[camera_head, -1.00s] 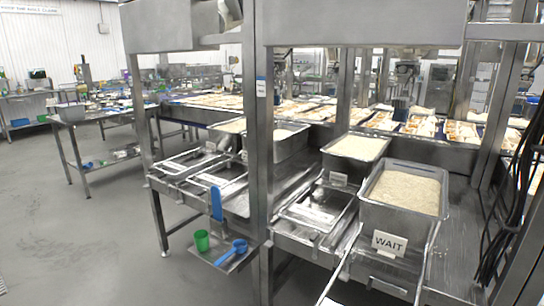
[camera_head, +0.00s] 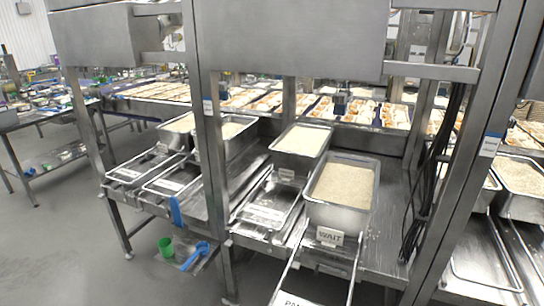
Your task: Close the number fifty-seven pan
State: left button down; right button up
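Several steel pans of rice stand on the metal rack. The nearest pan (camera_head: 338,215) is full of rice and carries a WAIT sign (camera_head: 330,237) on its front. Another rice pan (camera_head: 299,147) stands behind it to the left. Two more, a far left pan (camera_head: 178,131) and one beside it (camera_head: 236,136), are in the left bay. More pans show at the right edge, including a rice pan (camera_head: 520,180). I cannot read a number fifty-seven on any pan. A label (camera_head: 296,301) at the bottom edge is cut off. Neither of my grippers is in view.
Empty sliding frames (camera_head: 268,205) stick out from the rack. Steel posts (camera_head: 209,150) and black cables (camera_head: 428,190) stand between the bays. The grey floor at left is clear.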

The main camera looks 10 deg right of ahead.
aim_at(341, 194)
jog(key=i+l+u, duration=0.3)
jog(key=l, duration=0.6)
jog(key=i+l+u, duration=0.1)
jog(key=l+u, duration=0.25)
jog(key=l, duration=0.6)
jog(key=l+u, duration=0.3)
jog(key=l, duration=0.65)
